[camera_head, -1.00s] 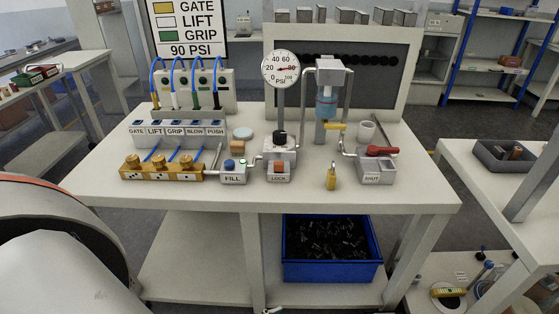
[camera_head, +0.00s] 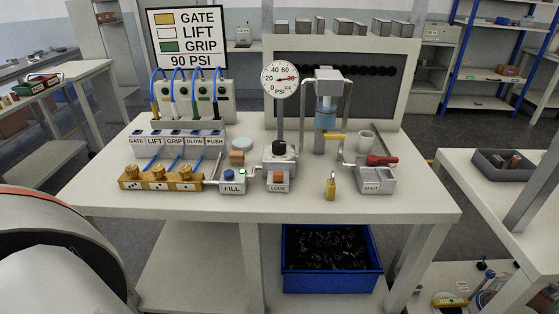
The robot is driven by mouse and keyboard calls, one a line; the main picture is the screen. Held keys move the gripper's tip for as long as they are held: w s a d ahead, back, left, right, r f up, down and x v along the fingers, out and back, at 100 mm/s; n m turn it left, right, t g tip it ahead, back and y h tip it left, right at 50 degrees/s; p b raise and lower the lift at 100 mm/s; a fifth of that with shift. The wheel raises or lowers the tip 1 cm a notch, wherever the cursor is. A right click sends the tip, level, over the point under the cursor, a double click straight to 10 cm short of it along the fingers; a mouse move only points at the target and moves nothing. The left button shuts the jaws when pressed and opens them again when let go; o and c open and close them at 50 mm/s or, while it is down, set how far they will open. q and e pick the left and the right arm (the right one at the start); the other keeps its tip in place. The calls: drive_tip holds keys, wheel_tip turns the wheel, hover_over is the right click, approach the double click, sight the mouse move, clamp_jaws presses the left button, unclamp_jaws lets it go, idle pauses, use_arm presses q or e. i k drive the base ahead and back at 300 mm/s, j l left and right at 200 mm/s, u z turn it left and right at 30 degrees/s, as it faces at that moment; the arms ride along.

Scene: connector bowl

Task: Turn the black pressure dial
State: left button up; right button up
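The black pressure dial (camera_head: 279,147) is a small black knob on top of the grey regulator block marked LOCK (camera_head: 280,170), in the middle of the white table. An orange button sits on the block's front. The round PSI gauge (camera_head: 280,79) stands on a post behind the dial; its red needle points right, near the 80 mark. A sign (camera_head: 188,38) at the back reads GATE, LIFT, GRIP and 90 PSI. Neither gripper is in view, and nothing touches the dial.
Left of the dial are a FILL box (camera_head: 233,182) and a brass manifold (camera_head: 160,179). To the right are a yellow padlock (camera_head: 330,187) and a SHUT box with a red lever (camera_head: 380,160). A blue bin (camera_head: 331,268) sits on the lower shelf. The table's front edge is clear.

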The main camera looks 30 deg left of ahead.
sight(278, 147)
drive_tip(key=u, duration=1.6)
drive_tip(key=i+z, duration=0.25)
drive_tip(key=i+l+z, duration=0.1)
drive_tip(key=z, duration=0.2)
drive_tip(key=i, duration=0.05)
